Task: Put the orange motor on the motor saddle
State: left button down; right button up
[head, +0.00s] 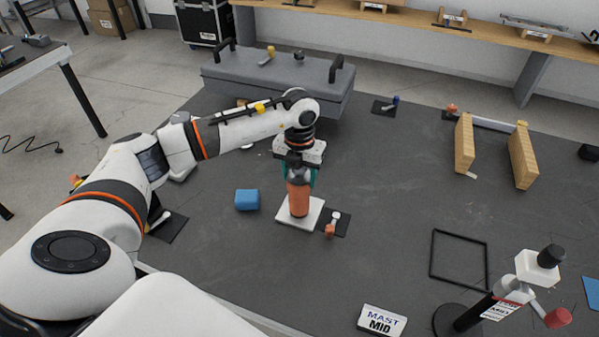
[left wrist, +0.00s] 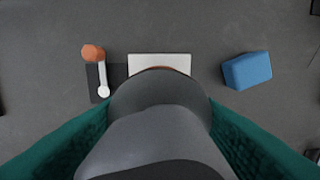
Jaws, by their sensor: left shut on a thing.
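The orange motor (head: 299,200), with a grey upper part, stands upright at a white square plate (head: 311,219) near the middle of the dark table. My left gripper (head: 300,175) points down from above, its teal fingers shut on the motor's grey part. In the left wrist view the grey motor body (left wrist: 155,120) fills the space between the fingers, with the white plate (left wrist: 175,61) behind it. I cannot tell whether the motor rests on the plate or is just above it, nor which thing is the motor saddle. My right gripper is not in view.
A blue block (head: 247,199) lies left of the plate. A small orange-and-white part (head: 331,230) lies on a dark pad to its right. A black frame (head: 459,258), two wooden blocks (head: 464,143) and a stand (head: 472,316) are at the right. A grey case (head: 275,85) is behind.

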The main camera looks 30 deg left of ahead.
pick_arm(q)
jog(key=shift+f, duration=0.1)
jog(key=c, duration=0.5)
grip_release()
jog(key=shift+r, duration=0.6)
notch_tip(320, 180, up, 11)
jog(key=shift+r+b, duration=0.1)
jog(key=shift+b, duration=1.15)
